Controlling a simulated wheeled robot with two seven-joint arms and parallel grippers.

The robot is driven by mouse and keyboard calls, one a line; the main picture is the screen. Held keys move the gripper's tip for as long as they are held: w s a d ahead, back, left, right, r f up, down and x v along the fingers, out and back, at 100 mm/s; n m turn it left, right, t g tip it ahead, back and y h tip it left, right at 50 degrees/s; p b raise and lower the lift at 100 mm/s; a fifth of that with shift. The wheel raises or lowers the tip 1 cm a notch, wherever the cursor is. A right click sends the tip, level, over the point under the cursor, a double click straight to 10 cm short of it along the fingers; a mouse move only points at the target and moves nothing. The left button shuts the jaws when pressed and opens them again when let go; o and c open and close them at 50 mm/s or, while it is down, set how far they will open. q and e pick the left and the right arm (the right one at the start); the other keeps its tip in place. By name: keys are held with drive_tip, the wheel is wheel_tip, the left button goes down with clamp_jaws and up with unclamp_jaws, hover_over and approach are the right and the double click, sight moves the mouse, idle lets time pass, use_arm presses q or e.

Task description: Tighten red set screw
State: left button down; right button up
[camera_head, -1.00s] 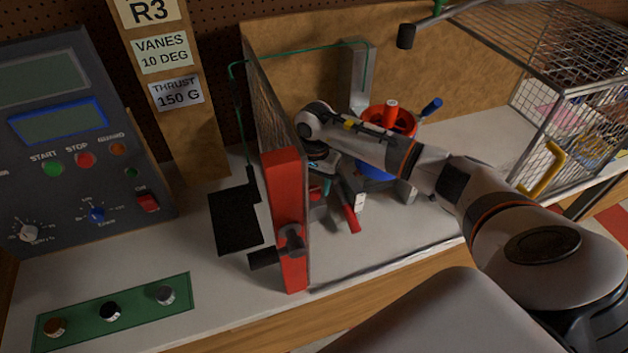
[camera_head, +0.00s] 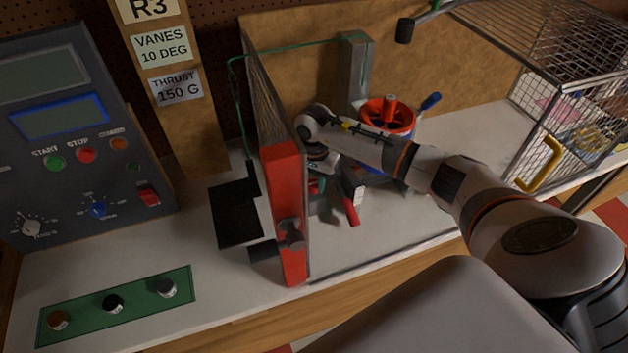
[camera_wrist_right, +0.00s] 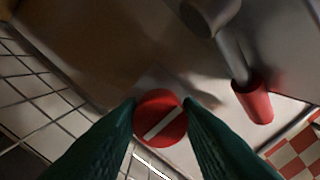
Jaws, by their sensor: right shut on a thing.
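The red set screw (camera_wrist_right: 160,118) is a round red head with a pale slot across it, in the right wrist view. The dark green fingers of my right gripper (camera_wrist_right: 160,112) are shut on it, one on each side. In the head view my right arm reaches in from the right, and its wrist covers most of the gripper (camera_head: 316,182) behind the upright panel. The ducted rotor (camera_head: 388,115), with a red ring, stands behind my forearm and is partly hidden. My left gripper is not in view.
A red-edged upright panel (camera_head: 285,220) stands close left of my right wrist. A red-handled lever (camera_head: 351,210) is near the gripper and also shows in the wrist view (camera_wrist_right: 253,100). A wire cage (camera_head: 540,120) with a yellow handle stands right. A control console (camera_head: 75,130) stands left.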

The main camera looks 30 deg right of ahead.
drive_tip(key=m+b, duration=0.3)
drive_tip(key=shift+f+m, duration=0.15)
drive_tip(key=shift+m, duration=0.25)
drive_tip(key=m+b, duration=0.3)
drive_tip(key=m, duration=0.1)
drive_tip(key=m+b, duration=0.3)
drive_tip(key=m, duration=0.2)
drive_tip(key=shift+s+m, duration=0.1)
drive_tip(key=shift+m, duration=0.3)
drive_tip(key=m+b, duration=0.1)
drive_tip(key=m, duration=0.3)
drive_tip(key=shift+r+b, duration=0.2)
drive_tip(key=shift+b, duration=0.1)
drive_tip(key=shift+m, duration=0.3)
drive_tip(key=o, duration=1)
drive_tip(key=shift+c, duration=0.2)
drive_tip(key=shift+r, duration=0.15)
